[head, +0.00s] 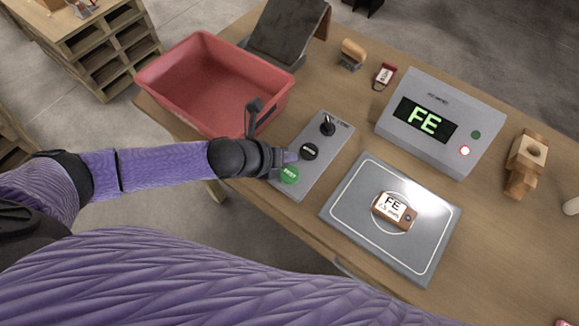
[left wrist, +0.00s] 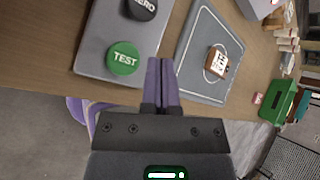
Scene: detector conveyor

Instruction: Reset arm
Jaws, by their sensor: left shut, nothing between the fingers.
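My left arm comes in from the left in the head view. My left gripper (head: 292,156) is shut and empty, just above the grey control panel (head: 332,140) near its green TEST button (head: 289,175) and the black button (head: 309,151). In the left wrist view the closed fingers (left wrist: 161,68) point between the green TEST button (left wrist: 122,58) and the grey pad (left wrist: 208,87). The black ZERO button (left wrist: 139,9) is partly cut off there. I cannot tell whether the fingertips touch the panel. My right gripper is not seen.
A labelled FE block (head: 394,209) lies on the grey pad (head: 347,231). The detector box (head: 440,88) displays FE and has a lit red lamp. A red bin (head: 182,68) is behind my left gripper. A wooden part (head: 524,165) stands at right. A shelf (head: 125,50) is at upper left.

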